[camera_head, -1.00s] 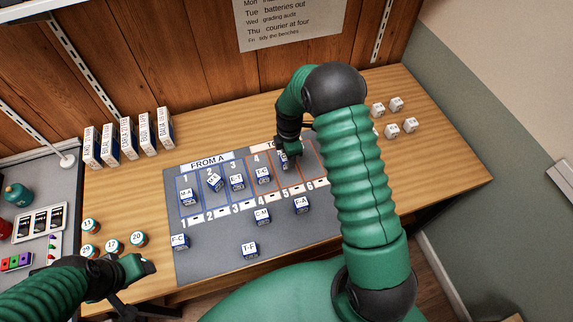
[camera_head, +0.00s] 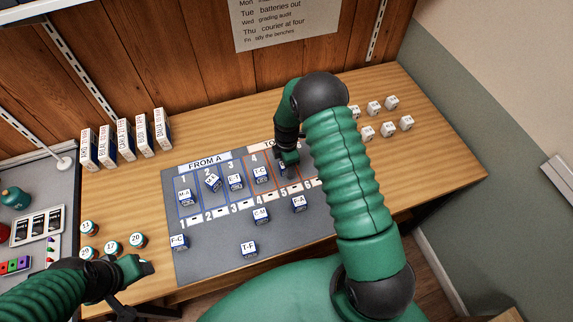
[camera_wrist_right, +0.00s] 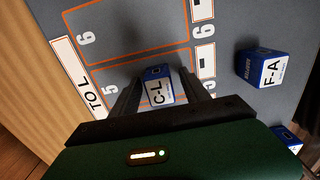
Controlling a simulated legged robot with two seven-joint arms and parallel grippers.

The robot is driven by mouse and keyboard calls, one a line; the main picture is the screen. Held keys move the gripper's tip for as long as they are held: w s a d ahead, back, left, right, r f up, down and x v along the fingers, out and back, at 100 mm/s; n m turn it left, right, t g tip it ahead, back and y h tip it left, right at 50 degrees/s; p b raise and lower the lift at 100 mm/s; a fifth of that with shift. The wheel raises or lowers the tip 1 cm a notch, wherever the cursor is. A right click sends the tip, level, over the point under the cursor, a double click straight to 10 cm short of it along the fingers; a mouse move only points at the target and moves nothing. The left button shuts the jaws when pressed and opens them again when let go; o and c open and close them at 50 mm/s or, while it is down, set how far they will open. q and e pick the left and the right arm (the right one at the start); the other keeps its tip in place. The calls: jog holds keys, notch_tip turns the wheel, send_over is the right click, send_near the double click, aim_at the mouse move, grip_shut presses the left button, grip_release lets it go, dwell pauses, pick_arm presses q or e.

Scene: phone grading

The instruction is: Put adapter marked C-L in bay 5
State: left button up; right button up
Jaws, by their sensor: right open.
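The adapter marked C-L (camera_wrist_right: 157,88), a small blue and white block, stands in bay 5 in the right wrist view. The orange outline of bay 5 (camera_wrist_right: 138,61) runs beside it. My right gripper (camera_wrist_right: 160,96) is open with one finger on each side of the block. I cannot tell whether the fingers touch it. In the head view my right gripper (camera_head: 287,166) is over the upper part of bay 5 and mostly hides the adapter. My left gripper (camera_head: 130,280) is low at the left by the table's front edge; its finger opening is unclear.
The grey mat (camera_head: 215,265) carries other adapters, including T-C (camera_head: 261,175), C-M (camera_head: 261,216) and F-A (camera_head: 299,204). F-A (camera_wrist_right: 263,68) is also near bay 6 in the wrist view. Bay 6 (camera_wrist_right: 135,25) looks empty. White cubes (camera_head: 374,108) stand at the right.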

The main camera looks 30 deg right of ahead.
notch_tip(320, 180, up, 12)
jog(key=b, duration=0.1)
jog(key=s+a+r+m+t, duration=0.1)
jog(key=s+a+r+m, duration=0.2)
jog(key=s+a+m, duration=0.2)
jog(key=s+a+r+m+t, duration=0.1)
jog(key=s+a+r+m, duration=0.2)
jog(key=s+a+m, duration=0.3)
jog(key=s+m, duration=0.4)
jog(key=s, duration=0.1)
jog(key=shift+r+t, duration=0.3)
jog(key=shift+s+a, duration=0.1)
jog(key=shift+a, duration=0.1)
jog(key=shift+a, duration=0.1)
